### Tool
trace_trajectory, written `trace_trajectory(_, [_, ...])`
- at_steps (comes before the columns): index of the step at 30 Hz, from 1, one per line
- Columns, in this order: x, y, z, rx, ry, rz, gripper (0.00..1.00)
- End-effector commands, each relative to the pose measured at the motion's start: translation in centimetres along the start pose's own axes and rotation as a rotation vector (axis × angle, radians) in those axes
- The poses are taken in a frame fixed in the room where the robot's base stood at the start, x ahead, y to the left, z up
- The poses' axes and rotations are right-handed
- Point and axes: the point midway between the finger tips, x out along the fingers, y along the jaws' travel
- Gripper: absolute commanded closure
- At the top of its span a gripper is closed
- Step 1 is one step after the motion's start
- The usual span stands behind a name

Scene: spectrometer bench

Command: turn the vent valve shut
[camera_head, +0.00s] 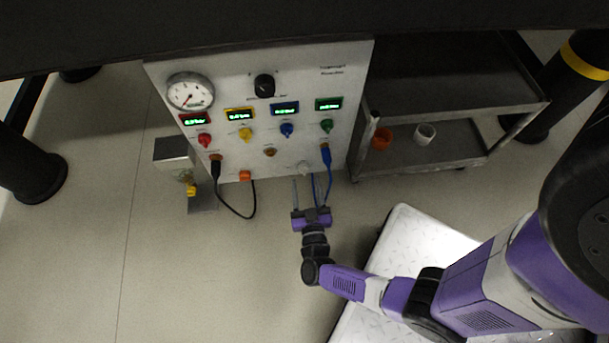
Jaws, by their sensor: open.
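The upright white control panel (226,115) carries a row of coloured knobs: red (205,140), yellow (246,134), blue (287,130) and green (326,126). A black dial (264,85) sits above them. A small yellow-handled fitting (191,189) is on a separate metal stand (172,150) left of the panel. The labels are too small to read, so I cannot tell which part is the vent valve. My gripper (311,186) is in front of the panel's lower right edge, pointing at it. Its thin fingers are apart, with no object seen between them.
A round gauge (190,92) is at the panel's upper left. A black cable (231,209) loops below the panel, and a blue cable (327,170) hangs close by my gripper.

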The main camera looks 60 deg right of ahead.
Motion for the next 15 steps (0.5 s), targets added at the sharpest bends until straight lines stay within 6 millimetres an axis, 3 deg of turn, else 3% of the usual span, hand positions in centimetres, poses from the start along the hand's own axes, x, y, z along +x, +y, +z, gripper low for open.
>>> trace_trajectory(6, [3.0, 0.0, 0.1, 0.0, 0.001, 0.0, 0.47])
trace_trajectory(15, [4.0, 0.0, 0.0, -0.001, 0.0, -0.002, 0.47])
